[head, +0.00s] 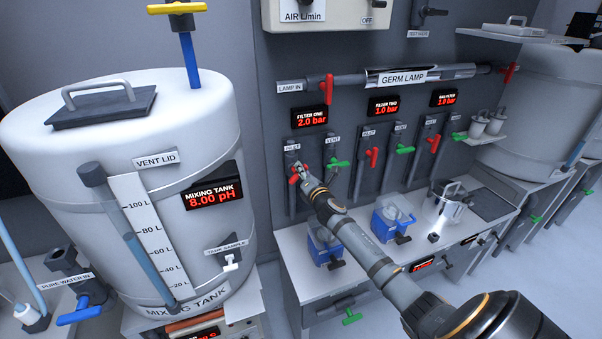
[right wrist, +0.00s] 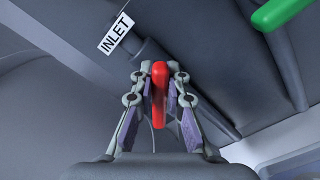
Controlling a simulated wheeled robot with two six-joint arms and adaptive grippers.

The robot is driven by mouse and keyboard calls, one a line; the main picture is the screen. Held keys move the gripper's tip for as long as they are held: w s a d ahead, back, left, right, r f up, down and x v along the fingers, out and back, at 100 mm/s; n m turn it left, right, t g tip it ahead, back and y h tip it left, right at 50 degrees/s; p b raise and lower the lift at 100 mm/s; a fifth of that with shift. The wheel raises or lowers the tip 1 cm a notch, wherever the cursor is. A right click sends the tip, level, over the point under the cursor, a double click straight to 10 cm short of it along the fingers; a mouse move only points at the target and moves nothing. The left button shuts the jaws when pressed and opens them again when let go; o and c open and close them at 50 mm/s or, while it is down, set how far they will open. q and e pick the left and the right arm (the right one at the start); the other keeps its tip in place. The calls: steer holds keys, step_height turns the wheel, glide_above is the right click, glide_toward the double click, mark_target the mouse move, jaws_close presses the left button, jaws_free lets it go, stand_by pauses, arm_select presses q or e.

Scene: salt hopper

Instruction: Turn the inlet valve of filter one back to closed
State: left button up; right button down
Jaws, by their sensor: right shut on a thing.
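The inlet valve of filter one has a red handle (head: 294,178) on a grey pipe below the filter one display (head: 310,117), which reads 2.0 bar. My right gripper (head: 301,170) is at this handle, and its arm reaches in from the lower right. In the right wrist view the red handle (right wrist: 159,85) stands between the two fingers of my right gripper (right wrist: 159,88), which is shut on it. The INLET label (right wrist: 114,34) shows above left of the fingers. The gripper hides part of the handle in the head view. My left gripper is not in view.
The green vent handle (head: 338,163) is close to the right of the inlet valve. More red and green valves line the wall further right. The mixing tank (head: 90,215) stands at left. Blue containers (head: 325,246) sit on the bench below.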

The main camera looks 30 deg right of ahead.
steer(key=m+b, duration=0.1)
steer(key=m, duration=0.1)
steer(key=f+m+b, duration=0.1)
steer(key=m, duration=0.1)
steer(key=shift+s+d, duration=0.1)
steer(key=shift+d, duration=0.1)
steer(key=shift+d+f+m+b, duration=0.15)
steer(key=shift+m+b, duration=0.35)
steer(key=shift+m, duration=0.5)
steer(key=shift+a+f+m+b, duration=0.1)
steer(key=shift+m+b, duration=0.35)
steer(key=shift+m, duration=0.55)
steer(key=c, duration=1.3)
jaws_free()
steer(key=v, duration=1.2)
steer(key=shift+r, duration=0.1)
